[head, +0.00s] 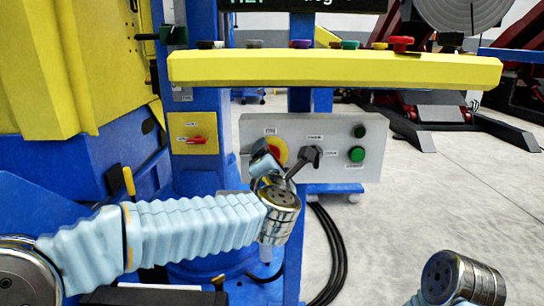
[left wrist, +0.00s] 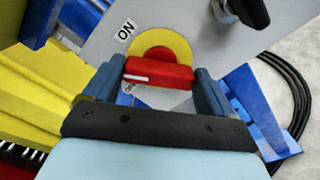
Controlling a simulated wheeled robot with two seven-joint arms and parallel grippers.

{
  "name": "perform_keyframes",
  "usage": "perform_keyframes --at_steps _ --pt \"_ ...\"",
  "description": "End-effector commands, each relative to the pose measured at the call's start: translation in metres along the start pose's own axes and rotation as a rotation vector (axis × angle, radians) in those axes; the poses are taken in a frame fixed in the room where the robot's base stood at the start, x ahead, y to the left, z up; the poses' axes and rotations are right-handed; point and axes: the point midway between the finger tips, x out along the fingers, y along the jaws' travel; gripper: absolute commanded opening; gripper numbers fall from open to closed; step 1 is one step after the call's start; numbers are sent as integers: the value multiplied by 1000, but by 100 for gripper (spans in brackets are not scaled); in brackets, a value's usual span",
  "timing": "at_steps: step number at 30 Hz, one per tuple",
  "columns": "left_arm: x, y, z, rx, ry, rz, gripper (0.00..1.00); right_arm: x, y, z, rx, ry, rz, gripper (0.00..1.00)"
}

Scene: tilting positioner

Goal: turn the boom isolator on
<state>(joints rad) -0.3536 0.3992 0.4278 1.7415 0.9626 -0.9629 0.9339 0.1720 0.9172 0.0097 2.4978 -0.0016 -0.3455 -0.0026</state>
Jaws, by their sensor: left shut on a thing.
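The boom isolator is a red rotary handle on a round yellow plate (head: 281,153), on the left part of a grey control box (head: 232,127). In the left wrist view its red handle (left wrist: 158,73) lies crosswise between the fingers. An ON label (left wrist: 126,30) sits beside the yellow plate, up and left of the handle. My left gripper (head: 273,160) is shut on the red handle; its fingers also show in the left wrist view (left wrist: 160,88). In the head view the gripper covers much of the isolator. My right wrist shows at lower right, but its gripper is not visible.
A black selector knob (head: 311,156) is close right of the isolator, with green buttons (head: 357,154) further right. Another red switch (head: 196,140) is on a yellow plate at left. A yellow rail (head: 335,70) with several buttons runs above. Black cables (head: 333,250) hang below.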

Motion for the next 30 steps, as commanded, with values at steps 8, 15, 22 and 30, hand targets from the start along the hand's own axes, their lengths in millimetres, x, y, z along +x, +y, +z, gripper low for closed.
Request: perform_keyframes --at_steps 8,15,22,30 --pt "0 -1 2 257 0 -3 55 -15 -4 -1 1 4 3 43" --pt "0 -2 1 445 -1 -3 55 -25 -7 -2 2 7 6 43" --pt "0 -4 -1 566 0 -4 55 -30 -8 -2 2 9 7 43" --pt "0 -5 -1 630 -1 -4 55 -33 -8 -2 3 10 8 43"
